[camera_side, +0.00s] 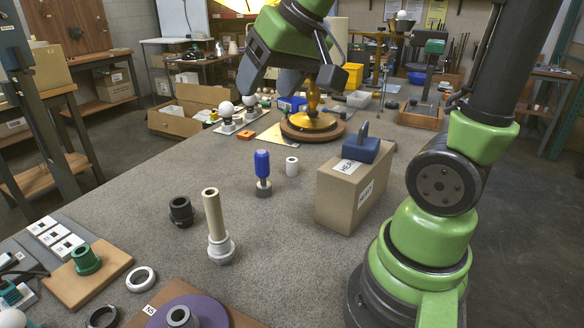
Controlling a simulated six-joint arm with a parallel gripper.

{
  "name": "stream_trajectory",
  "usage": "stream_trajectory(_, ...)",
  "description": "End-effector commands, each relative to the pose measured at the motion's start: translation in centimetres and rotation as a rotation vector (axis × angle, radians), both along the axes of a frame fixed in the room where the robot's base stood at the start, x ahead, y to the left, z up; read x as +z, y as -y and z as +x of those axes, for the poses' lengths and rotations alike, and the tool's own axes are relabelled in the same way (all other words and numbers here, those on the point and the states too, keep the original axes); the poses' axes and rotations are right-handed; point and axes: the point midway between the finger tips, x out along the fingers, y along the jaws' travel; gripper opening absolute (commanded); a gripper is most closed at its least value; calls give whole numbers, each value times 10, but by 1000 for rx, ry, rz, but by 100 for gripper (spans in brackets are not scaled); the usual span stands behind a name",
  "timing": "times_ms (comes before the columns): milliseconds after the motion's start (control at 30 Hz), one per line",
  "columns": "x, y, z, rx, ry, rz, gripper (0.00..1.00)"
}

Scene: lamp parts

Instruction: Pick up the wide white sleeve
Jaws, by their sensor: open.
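A short white hollow sleeve (292,166) stands upright on the grey table, just right of a blue-handled tool (262,172). A wider, flatter white ring (140,279) lies near the front left. I cannot tell for certain which of the two is the wide white sleeve. My gripper (292,84) is open at the top centre, well above the table. In the picture it is above the small white sleeve and in front of the amber lamp piece (313,98). I see nothing held in it, though part of the space between its fingers is hidden.
A cardboard box (342,196) with a blue weight (361,149) stands right of the sleeve. A tan tube (213,215) rises from a white base (221,248), beside a black ring (181,211). A round wooden base (290,131) stands behind.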

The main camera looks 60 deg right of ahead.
Motion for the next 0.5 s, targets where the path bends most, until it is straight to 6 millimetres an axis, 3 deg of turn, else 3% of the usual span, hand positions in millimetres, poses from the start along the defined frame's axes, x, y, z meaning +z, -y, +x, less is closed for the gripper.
stream_trajectory(100,-23,45,38,-50,-47,-36,64)
stream_trajectory(233,-58,100,67,-94,-92,-74,64)
stream_trajectory(367,-105,156,82,-132,-139,-105,64)
stream_trajectory(500,-156,206,81,-164,-183,-126,64)
